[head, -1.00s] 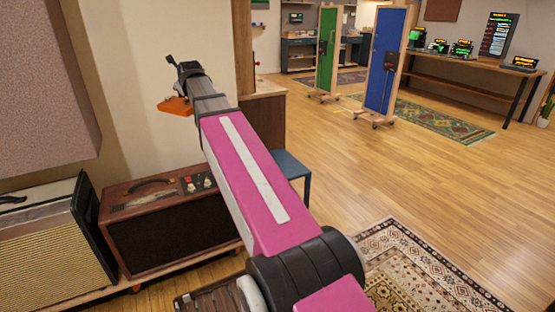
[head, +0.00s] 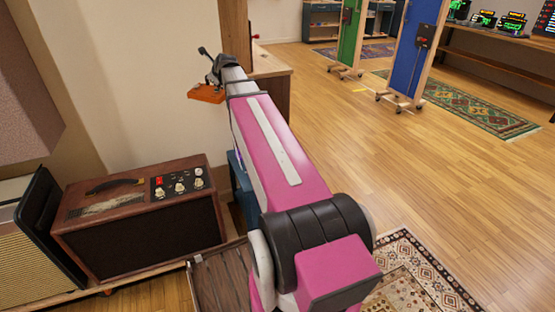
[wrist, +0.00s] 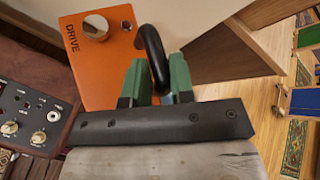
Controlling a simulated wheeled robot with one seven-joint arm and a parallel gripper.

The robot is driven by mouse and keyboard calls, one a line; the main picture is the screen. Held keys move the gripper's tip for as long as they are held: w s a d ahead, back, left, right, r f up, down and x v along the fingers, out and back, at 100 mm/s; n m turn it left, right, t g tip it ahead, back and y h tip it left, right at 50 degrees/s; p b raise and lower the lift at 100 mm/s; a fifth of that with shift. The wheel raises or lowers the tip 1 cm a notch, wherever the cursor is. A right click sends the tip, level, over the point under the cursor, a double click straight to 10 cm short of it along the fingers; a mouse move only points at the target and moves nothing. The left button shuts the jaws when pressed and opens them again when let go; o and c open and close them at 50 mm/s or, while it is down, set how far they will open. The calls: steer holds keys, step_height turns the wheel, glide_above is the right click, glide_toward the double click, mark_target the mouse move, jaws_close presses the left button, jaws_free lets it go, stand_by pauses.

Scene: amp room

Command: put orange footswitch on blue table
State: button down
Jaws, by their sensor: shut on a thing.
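The orange footswitch (head: 207,93) is a small box held in the air at the far end of my arm. In the wrist view the footswitch (wrist: 97,65) shows the word DRIVE, a round knob and a black loop. My gripper (head: 217,72) is shut; in the wrist view its green fingers (wrist: 157,80) close on the black loop at the footswitch's side. The blue table (head: 241,185) stands low behind my arm, near the amplifier. My arm hides most of its top.
A brown amplifier (head: 140,220) and a cream-grilled speaker (head: 25,240) stand at the left. A wooden cabinet (head: 270,75) is behind my gripper. Green (head: 350,35) and blue (head: 412,55) wheeled panels stand farther back. The wooden floor (head: 410,165) at the right is clear, with a patterned rug (head: 415,270) in front.

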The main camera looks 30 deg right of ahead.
steer(key=shift+g+y, duration=0.3)
steer(key=shift+y, duration=0.2)
steer(key=shift+s+d+f, duration=0.85)
steer(key=shift+d+f, duration=4.15)
steer(key=shift+f, duration=1.55)
steer(key=shift+s+d+f, duration=0.9)
steer(key=shift+d+f, duration=4.05)
steer(key=shift+f, duration=1.65)
steer(key=shift+s+d+f, duration=0.85)
steer(key=shift+d+f, duration=4.15)
steer(key=shift+f, duration=1.55)
steer(key=c, duration=1.4)
jaws_free()
steer(key=shift+f, duration=0.1)
steer(key=o, duration=0.4)
